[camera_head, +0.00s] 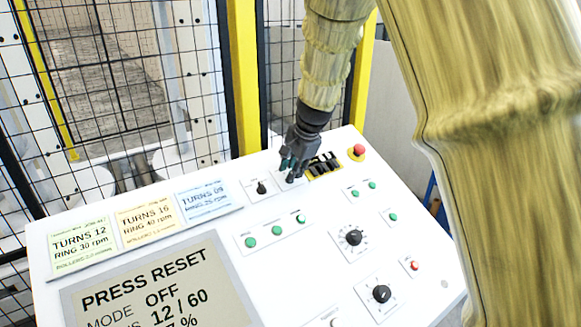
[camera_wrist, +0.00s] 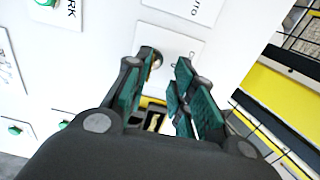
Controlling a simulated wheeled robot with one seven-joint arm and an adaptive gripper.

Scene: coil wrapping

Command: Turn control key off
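The control key (camera_wrist: 157,59) is a small metal piece on a white plate (camera_wrist: 178,50) whose label is partly hidden. In the wrist view it shows between my fingers, close to the tip of the left one. My gripper (camera_wrist: 166,72) has teal pads standing apart, with a visible gap between them. In the head view my gripper (camera_head: 292,165) points down at the upper part of the white control panel (camera_head: 320,220). There the fingers hide the key. I cannot tell whether a finger touches it.
A black selector knob (camera_head: 261,187) is left of my gripper. Black switches on a yellow plate (camera_head: 322,166) and a red emergency button (camera_head: 359,150) are close on its right. Green buttons (camera_head: 275,230) and dials (camera_head: 353,237) lie nearer. A mesh fence with a yellow post (camera_head: 244,75) stands behind.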

